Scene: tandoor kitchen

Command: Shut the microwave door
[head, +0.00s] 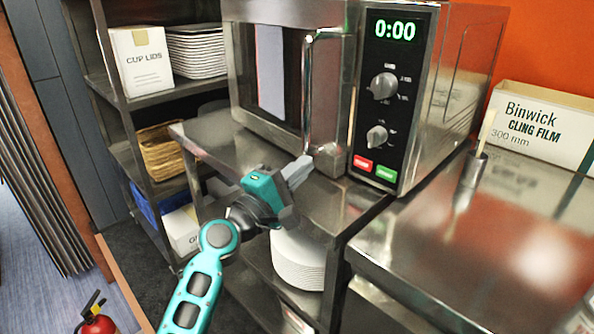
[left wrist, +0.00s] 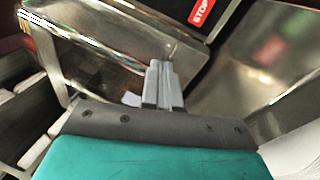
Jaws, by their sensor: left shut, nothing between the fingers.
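The steel microwave (head: 440,100) stands on a steel shelf unit, its display reading 0:00. Its door (head: 270,70), with a dark window and a vertical bar handle (head: 307,90), is at the left of the control panel. The door looks close to the body; I cannot tell whether it is fully shut. My left gripper (head: 298,170) is shut and empty, its fingertips in front of the door's lower right part, near the handle's lower end. Contact is unclear. In the left wrist view the shut fingers (left wrist: 162,70) point toward the door's lower edge. My right gripper is out of view.
A steel counter (head: 430,250) at the right holds a cling film box (head: 545,130) and a small container (head: 472,168). Stacked white plates (head: 298,262) sit below the microwave. A rack with a cup lids box (head: 140,62) stands at the left. A fire extinguisher (head: 97,324) is on the floor.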

